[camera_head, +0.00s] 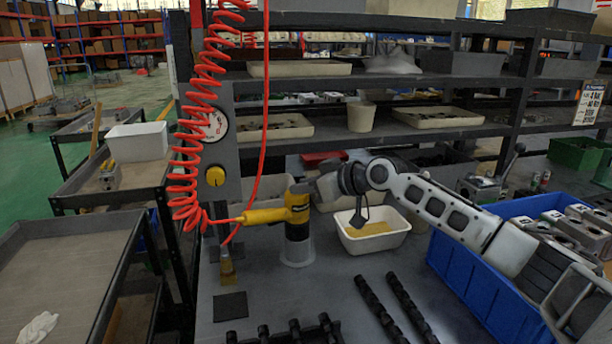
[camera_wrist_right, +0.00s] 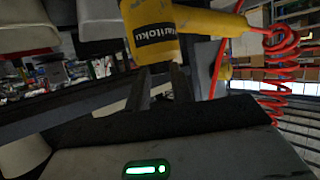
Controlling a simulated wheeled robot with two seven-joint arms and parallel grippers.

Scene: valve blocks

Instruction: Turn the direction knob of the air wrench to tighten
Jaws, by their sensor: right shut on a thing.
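The yellow and black air wrench (camera_head: 298,212) stands nose down in a grey cup-shaped holder (camera_head: 298,252) on the bench. Its yellow handle points left and joins the red coiled hose (camera_head: 190,150). My right gripper (camera_head: 313,190) reaches in from the right and is shut at the wrench's upper end. In the wrist view, the fingers (camera_wrist_right: 160,88) meet the end of the wrench body (camera_wrist_right: 150,30) beside its black label. The direction knob is hidden at the fingertips, so its setting cannot be read. My left gripper is not in view.
A white bin (camera_head: 372,238) with yellow contents stands just right of the wrench, below my right arm. A blue crate (camera_head: 470,290) holding metal blocks is at the right. Black rods (camera_head: 385,308) lie in front. A dark post with a gauge (camera_head: 213,125) stands left of the wrench.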

